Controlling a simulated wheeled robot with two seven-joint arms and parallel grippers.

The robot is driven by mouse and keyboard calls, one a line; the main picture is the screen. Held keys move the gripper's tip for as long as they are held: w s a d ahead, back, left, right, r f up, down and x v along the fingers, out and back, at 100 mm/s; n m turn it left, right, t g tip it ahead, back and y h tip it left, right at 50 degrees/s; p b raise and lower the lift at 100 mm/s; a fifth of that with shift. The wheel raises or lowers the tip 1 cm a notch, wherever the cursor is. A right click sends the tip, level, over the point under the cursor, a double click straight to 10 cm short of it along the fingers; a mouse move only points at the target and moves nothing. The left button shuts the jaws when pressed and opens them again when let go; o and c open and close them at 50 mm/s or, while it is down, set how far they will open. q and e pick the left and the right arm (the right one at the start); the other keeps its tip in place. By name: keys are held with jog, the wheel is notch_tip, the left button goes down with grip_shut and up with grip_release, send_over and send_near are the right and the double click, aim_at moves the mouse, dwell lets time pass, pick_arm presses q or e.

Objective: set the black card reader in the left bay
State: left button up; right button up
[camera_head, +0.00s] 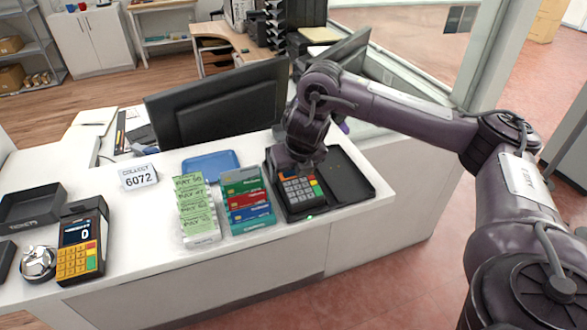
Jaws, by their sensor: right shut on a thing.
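The black card reader (302,192), with a grey keypad and coloured keys, is at the left bay of the black two-bay tray (376,189). It looks flat, but whether it rests fully on the bay floor cannot be told. My right gripper (296,164) is over the reader's far end, pointing down, and is shut on it. The gripper hides that end and the fingertips. The right bay (347,174) is empty. A small green light shows at the tray's front edge. My left gripper is not in view.
Card stacks (247,202) and green slips (197,208) stand left of the tray. A monitor (218,105) stands behind. The counter's right end is close to the tray.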

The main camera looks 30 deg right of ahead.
jog(key=o, duration=1.3)
jog(key=shift+c, duration=0.2)
jog(key=p+v, duration=0.5)
jog(key=v, duration=0.3)
jog(key=shift+f, duration=0.15)
